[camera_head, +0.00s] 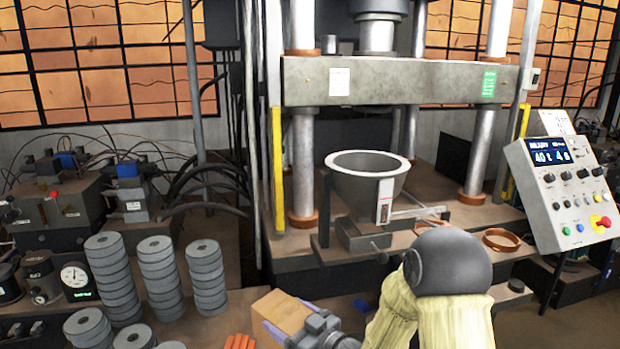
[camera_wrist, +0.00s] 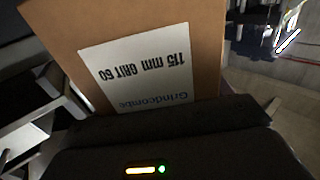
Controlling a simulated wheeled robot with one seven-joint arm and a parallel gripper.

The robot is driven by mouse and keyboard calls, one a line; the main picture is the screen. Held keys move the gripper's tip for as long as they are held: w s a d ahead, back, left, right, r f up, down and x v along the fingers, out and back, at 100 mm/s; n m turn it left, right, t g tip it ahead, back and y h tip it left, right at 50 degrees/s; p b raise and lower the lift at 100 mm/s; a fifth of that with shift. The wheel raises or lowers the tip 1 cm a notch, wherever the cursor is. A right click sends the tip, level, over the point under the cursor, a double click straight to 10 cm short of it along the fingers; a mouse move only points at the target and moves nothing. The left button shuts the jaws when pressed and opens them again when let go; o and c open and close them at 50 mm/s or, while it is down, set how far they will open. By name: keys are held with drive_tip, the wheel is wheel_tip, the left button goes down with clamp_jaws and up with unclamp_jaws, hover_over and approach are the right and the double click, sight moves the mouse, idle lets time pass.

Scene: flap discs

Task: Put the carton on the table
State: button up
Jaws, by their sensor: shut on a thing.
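The carton (camera_head: 283,311) is a brown box held at the end of my arm, low in the middle of the head view. In the wrist view the carton (camera_wrist: 150,25) fills the upper middle and carries a white label (camera_wrist: 140,75) reading "Grindcombe 115 mm GRIT 60", upside down. My gripper (camera_head: 286,325) is shut on the carton; a purple-grey finger shows along its side. The wrist view hides the fingertips behind the dark gripper body. Which surface the task calls the table I cannot tell, nor whether the carton touches anything beneath it.
Several stacks of grey discs (camera_head: 158,272) stand left of the carton. Orange pieces (camera_head: 238,342) lie just below it. A large press with a grey hopper (camera_head: 365,185) stands behind, and a control panel (camera_head: 565,190) is at the right. A dial gauge (camera_head: 75,277) sits at the left.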

drive_tip(key=d+f+m+t+h+p, duration=0.2)
drive_tip(key=d+f+m+t+h, duration=0.4)
drive_tip(key=d+f, duration=1.4)
drive_tip(key=f+m+h, duration=0.1)
drive_tip(key=m+h, duration=0.2)
drive_tip(key=h, duration=0.4)
drive_tip(key=shift+s+f+m+h+p, duration=0.3)
drive_tip(key=shift+s+f+m, duration=0.05)
drive_tip(key=shift+f+m, duration=0.05)
drive_tip(key=shift+a, duration=0.1)
drive_tip(key=shift+f, duration=0.1)
drive_tip(key=s+f, duration=0.4)
drive_tip(key=f, duration=0.1)
drive_tip(key=shift+s+f, duration=0.15)
drive_tip(key=shift+s, duration=0.05)
drive_tip(key=shift+f, duration=0.1)
drive_tip(key=shift+s+d, duration=0.1)
drive_tip(key=shift+d, duration=0.2)
